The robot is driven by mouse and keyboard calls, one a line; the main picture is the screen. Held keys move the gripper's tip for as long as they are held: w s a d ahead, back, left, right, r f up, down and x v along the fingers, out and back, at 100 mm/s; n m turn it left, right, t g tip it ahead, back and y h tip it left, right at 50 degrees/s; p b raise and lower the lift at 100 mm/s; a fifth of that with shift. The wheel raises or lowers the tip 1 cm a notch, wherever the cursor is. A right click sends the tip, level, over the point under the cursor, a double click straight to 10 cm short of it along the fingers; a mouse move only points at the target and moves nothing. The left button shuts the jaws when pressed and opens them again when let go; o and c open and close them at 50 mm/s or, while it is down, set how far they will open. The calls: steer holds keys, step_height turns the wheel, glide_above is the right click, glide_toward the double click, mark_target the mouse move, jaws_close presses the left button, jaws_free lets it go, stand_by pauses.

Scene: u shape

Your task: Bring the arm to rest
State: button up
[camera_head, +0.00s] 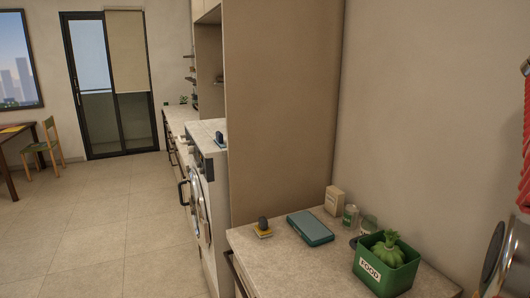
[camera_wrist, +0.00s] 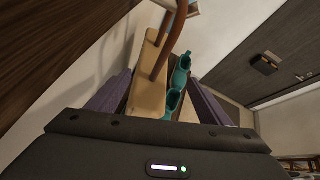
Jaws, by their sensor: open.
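My gripper (camera_wrist: 157,80) shows in the wrist view, its two purple fingers spread apart on either side of the dark gripper body. It is open. Between and beyond the fingers I see a tan wooden piece (camera_wrist: 150,90) and teal objects (camera_wrist: 178,82) that look like shoes. I see no contact between the fingers and these things, though the depth is hard to judge.
In the head view, a counter (camera_head: 290,262) holds a green FOOD bin (camera_head: 370,272), a teal case (camera_head: 310,228), a small box (camera_head: 334,200) and a yellow sponge-like item (camera_head: 263,233). A tall cabinet (camera_head: 280,110) stands behind. The tiled floor (camera_head: 100,235) at left is clear.

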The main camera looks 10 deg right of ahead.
steer(key=w+a+f+t+h, duration=0.1)
steer(key=w+a+f+t, duration=0.45)
steer(key=w+a, duration=0.4)
steer(key=w+a+f+t+h, duration=0.2)
steer(key=w+a+f+t, duration=0.3)
steer(key=w+a+f, duration=0.45)
steer(key=s+a+f+m+t+y, duration=0.1)
steer(key=a+f+m+t+y, duration=0.1)
steer(key=a+f, duration=0.4)
steer(key=s+a+f+m+t+y, duration=0.2)
steer(key=a+f, duration=0.5)
steer(key=a, duration=0.8)
steer(key=s+a+f+m+t+y, duration=0.1)
steer(key=a+f+m+t+y, duration=0.1)
steer(key=a+f, duration=0.4)
steer(key=a+m+y, duration=0.1)
steer(key=a, duration=0.4)
steer(key=shift+s+a+f, duration=0.15)
steer(key=shift+s+f, duration=0.1)
steer(key=shift+s, duration=0.15)
